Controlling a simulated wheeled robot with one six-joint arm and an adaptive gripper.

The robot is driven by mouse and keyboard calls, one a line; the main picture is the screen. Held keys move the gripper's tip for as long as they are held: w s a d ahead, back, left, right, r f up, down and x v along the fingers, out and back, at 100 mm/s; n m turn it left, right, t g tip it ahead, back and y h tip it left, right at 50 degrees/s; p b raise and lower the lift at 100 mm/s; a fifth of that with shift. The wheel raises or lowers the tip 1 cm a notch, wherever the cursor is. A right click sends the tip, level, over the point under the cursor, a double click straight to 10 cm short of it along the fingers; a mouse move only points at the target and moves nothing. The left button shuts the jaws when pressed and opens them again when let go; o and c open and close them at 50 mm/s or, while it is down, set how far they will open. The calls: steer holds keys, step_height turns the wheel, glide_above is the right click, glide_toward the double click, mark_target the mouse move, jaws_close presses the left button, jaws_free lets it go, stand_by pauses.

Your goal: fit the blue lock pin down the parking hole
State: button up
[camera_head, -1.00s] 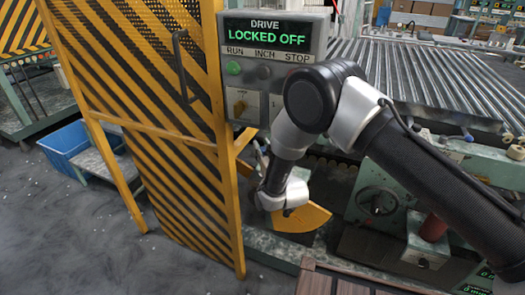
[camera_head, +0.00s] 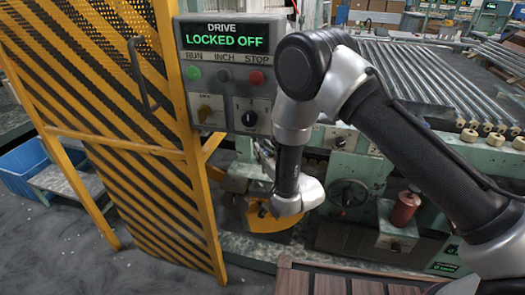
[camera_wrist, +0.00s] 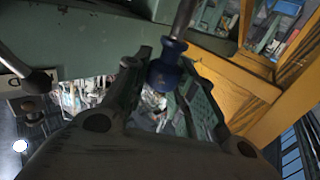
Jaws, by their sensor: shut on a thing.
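The blue lock pin (camera_wrist: 167,72) shows in the wrist view, with a blue knob and a bare metal shank running up out of the top of the picture. My gripper (camera_wrist: 163,68) is shut on it, with a dark finger on each side of the blue knob. The shank's far end is out of view. In the head view my own arm and wrist hide most of the gripper, and the pin cannot be made out there. I cannot pick out the parking hole in either view.
A yellow and black striped guard (camera_head: 120,130) stands left of my arm. The drive panel (camera_head: 228,75) reads LOCKED OFF. A yellow curved plate (camera_head: 263,222) is behind my wrist. A handwheel (camera_head: 348,195) and a red cylinder (camera_head: 405,208) are at the right. A roller bed (camera_head: 435,80) lies behind.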

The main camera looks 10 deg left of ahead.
steer(key=shift+f, duration=2.9)
step_height(320, 180, down, 6)
steer(key=shift+f, duration=0.15)
stand_by(1.3)
steer(key=shift+f, duration=0.3)
steer(key=shift+f, duration=0.1)
steer(key=o, duration=1.1)
steer(key=v, duration=1.2)
steer(key=shift+a, duration=0.1)
